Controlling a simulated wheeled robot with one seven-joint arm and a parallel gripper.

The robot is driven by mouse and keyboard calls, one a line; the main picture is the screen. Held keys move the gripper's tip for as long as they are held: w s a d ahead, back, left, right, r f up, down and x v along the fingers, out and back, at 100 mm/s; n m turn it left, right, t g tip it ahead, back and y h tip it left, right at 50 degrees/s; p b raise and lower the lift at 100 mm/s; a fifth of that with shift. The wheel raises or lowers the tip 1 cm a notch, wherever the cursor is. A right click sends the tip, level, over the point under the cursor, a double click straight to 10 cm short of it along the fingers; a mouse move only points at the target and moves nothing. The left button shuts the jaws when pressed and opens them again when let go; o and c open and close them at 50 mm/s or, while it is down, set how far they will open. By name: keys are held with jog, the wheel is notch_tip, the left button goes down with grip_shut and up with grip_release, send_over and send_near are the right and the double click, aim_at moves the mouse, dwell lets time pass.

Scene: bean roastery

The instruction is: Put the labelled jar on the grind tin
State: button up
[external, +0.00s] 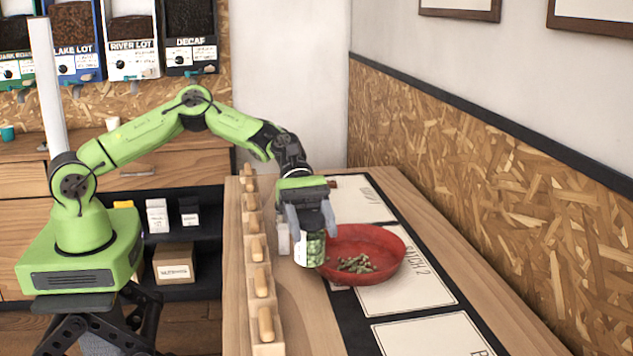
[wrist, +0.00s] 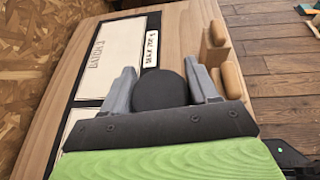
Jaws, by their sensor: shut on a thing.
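The labelled jar (external: 316,250) has a dark lid, a white label and green contents. It is upright between the fingers of my gripper (external: 312,222), just left of the red bowl in the external view. In the wrist view its round black lid (wrist: 162,88) sits between the two grey fingers of my gripper (wrist: 160,72). My gripper is shut on the jar. Whether the jar's base touches the table cannot be told. I cannot make out a grind tin in either view.
A red bowl (external: 392,264) with green pieces stands right beside the jar. White batch cards (external: 425,285) lie on a dark strip along the table. A row of wooden-handled tools (external: 258,252) lines the left edge. A chipboard wall (external: 500,170) bounds the right.

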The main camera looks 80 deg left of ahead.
jog(key=a+r+n+t+y+b, duration=0.1)
jog(key=a+r+n+t+y, duration=0.15)
jog(key=a, duration=0.95)
jog(key=a+r+n+t+y+b, duration=0.15)
jog(key=a+n+t, duration=0.25)
jog(key=a, duration=0.7)
jog(key=a+r+n+t+y, duration=0.1)
jog(key=a+r+n+t, duration=0.15)
jog(key=a, duration=0.95)
jog(key=shift+n+y, duration=0.3)
jog(key=f+b, duration=0.1)
jog(key=f, duration=0.2)
jog(key=f+b, duration=0.1)
jog(key=f, duration=0.2)
jog(key=f+b, duration=0.1)
jog(key=f, duration=0.2)
jog(key=shift+d+f, duration=0.3)
jog(key=shift+f, duration=0.1)
jog(key=shift+w+r+t, duration=0.1)
jog(key=shift+t, duration=0.2)
jog(key=o, duration=1.2)
